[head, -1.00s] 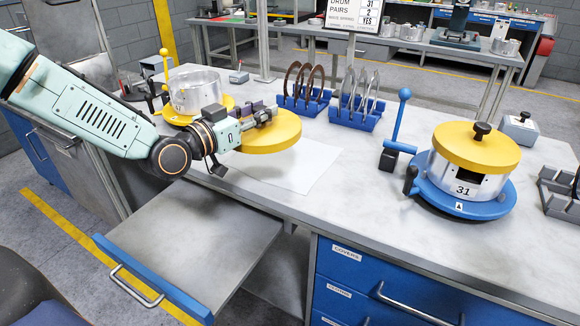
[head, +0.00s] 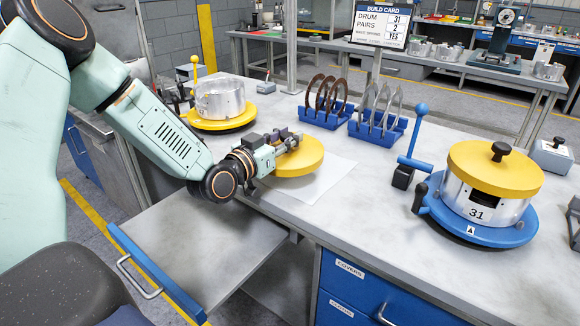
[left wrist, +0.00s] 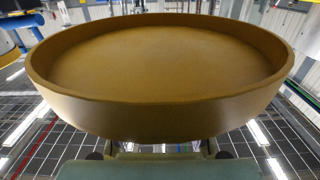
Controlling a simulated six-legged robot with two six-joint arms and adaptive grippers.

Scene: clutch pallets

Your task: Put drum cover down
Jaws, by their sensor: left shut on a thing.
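My left gripper (head: 289,142) is shut on the rim of a round yellow drum cover (head: 302,160). The cover is roughly level above a white sheet (head: 326,180) on the bench. I cannot tell whether it touches the sheet. The left wrist view shows the cover's hollow side and rim (left wrist: 160,112) filling the frame. A second yellow cover (head: 480,168) with a black knob sits on the drum marked 31 (head: 470,205), in a blue round base (head: 480,232). My right gripper is out of view.
An open silver drum (head: 218,98) stands on a yellow base (head: 222,124) behind my left gripper. Blue racks (head: 325,117) (head: 377,130) with upright rings stand behind the cover. A blue-handled lever (head: 412,150) stands left of drum 31. An open drawer (head: 205,240) juts out in front.

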